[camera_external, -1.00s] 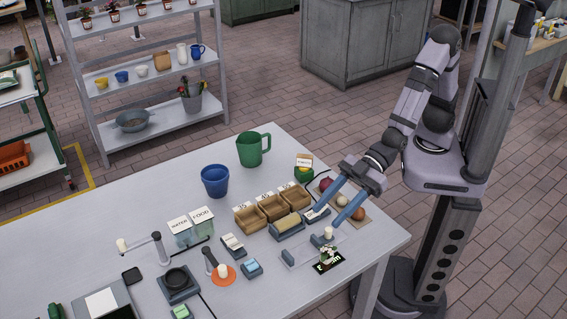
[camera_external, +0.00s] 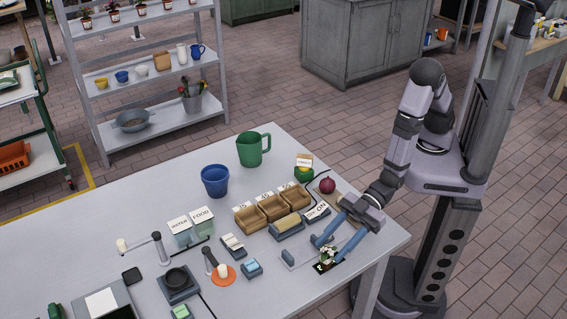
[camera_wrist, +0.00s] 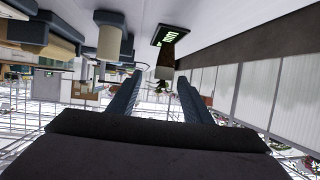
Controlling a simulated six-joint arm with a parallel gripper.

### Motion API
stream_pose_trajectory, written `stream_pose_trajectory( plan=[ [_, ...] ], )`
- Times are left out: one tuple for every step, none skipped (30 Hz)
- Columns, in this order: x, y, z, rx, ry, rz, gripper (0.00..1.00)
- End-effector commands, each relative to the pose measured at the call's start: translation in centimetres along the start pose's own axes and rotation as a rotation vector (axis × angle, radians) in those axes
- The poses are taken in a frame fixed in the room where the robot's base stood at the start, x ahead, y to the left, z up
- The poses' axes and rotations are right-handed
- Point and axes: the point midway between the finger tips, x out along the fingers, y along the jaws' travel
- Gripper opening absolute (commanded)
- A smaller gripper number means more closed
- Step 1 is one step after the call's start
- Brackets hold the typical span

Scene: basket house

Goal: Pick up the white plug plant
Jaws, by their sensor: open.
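The white plug plant (camera_external: 328,255), a small plant with white flowers and green leaves, stands on a black label card (camera_external: 329,267) near the table's front right edge. In the wrist view, its brown plug (camera_wrist: 165,66) and the dark card (camera_wrist: 170,36) show ahead of the fingertips, closer to the right finger. My gripper (camera_external: 328,249) is open, its two blue fingers pointing down-left at the plant from the right. Exact contact with the plant cannot be told.
Wooden bins (camera_external: 250,219), a red onion (camera_external: 327,185), a blue cup (camera_external: 215,181) and a green jug (camera_external: 251,150) are farther back. The table's right edge is close behind the plant.

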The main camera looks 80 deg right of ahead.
Motion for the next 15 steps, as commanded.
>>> stream_pose_trajectory(
  plan=[
    [0.2,0.0,0.0,0.0,-0.001,0.0,0.45],
    [0.3,0.0,0.0,0.0,-0.001,0.0,0.45],
    [0.6,0.0,0.0,0.0,-0.001,0.0,0.45],
    [0.8,0.0,0.0,0.0,-0.001,0.0,0.45],
    [1.0,0.0,0.0,0.0,-0.002,0.0,0.45],
    [1.3,0.0,0.0,0.0,-0.002,0.0,0.45],
    [1.6,0.0,0.0,0.0,-0.002,0.0,0.45],
    [1.7,0.0,0.0,0.0,-0.002,0.0,0.45],
    [1.9,0.0,0.0,0.0,-0.002,0.0,0.45],
    [2.0,0.0,0.0,0.0,-0.002,0.0,0.45],
    [2.1,0.0,0.0,0.0,-0.002,0.0,0.45],
    [2.1,0.0,0.0,0.0,-0.001,0.0,0.45],
    [2.1,-0.1,0.0,0.0,-0.001,0.0,0.45],
    [2.1,-0.1,0.0,0.0,-0.002,0.0,0.45],
    [2.2,-0.1,0.0,-0.001,-0.002,0.0,0.45]
  ],
)
